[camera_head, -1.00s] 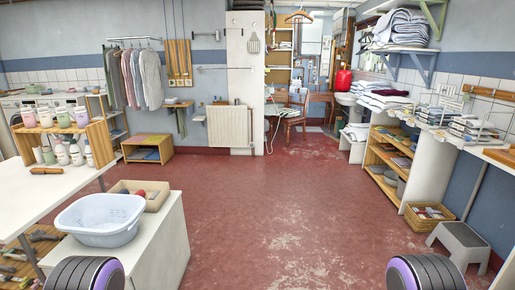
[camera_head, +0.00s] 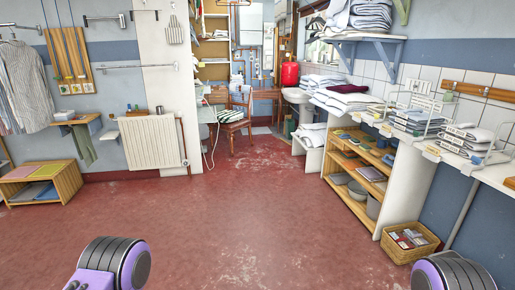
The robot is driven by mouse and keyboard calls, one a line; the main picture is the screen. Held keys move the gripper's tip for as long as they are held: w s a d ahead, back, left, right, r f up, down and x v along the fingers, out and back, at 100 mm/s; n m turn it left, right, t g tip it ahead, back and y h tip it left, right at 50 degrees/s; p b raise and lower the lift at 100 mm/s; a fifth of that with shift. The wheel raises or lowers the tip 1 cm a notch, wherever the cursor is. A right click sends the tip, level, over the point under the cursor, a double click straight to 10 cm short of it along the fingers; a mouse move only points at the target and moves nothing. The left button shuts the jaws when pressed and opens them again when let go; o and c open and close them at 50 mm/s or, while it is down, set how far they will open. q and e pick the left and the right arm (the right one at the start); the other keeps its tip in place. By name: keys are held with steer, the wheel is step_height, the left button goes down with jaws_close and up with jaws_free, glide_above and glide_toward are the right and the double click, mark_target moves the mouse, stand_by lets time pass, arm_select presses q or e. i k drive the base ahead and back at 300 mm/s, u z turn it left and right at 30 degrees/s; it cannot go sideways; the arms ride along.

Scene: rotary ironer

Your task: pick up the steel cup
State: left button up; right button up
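Only parts of my two arms show at the bottom edge, one at the left and one at the right. Neither gripper is in the picture.
Red floor (camera_head: 235,215) is clear ahead. On the right stand a wooden shelf unit (camera_head: 352,203), a wicker basket (camera_head: 408,250) and a counter (camera_head: 492,172) with folded linen. A radiator (camera_head: 150,143), a low wooden shelf (camera_head: 66,181) and a chair (camera_head: 236,122) stand further back.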

mark_target(160, 110)
steer(key=z, duration=0.1)
steer(key=i, duration=5.35)
steer(key=u, duration=1.2)
steer(key=i, duration=2.2)
steer(key=u, duration=0.85)
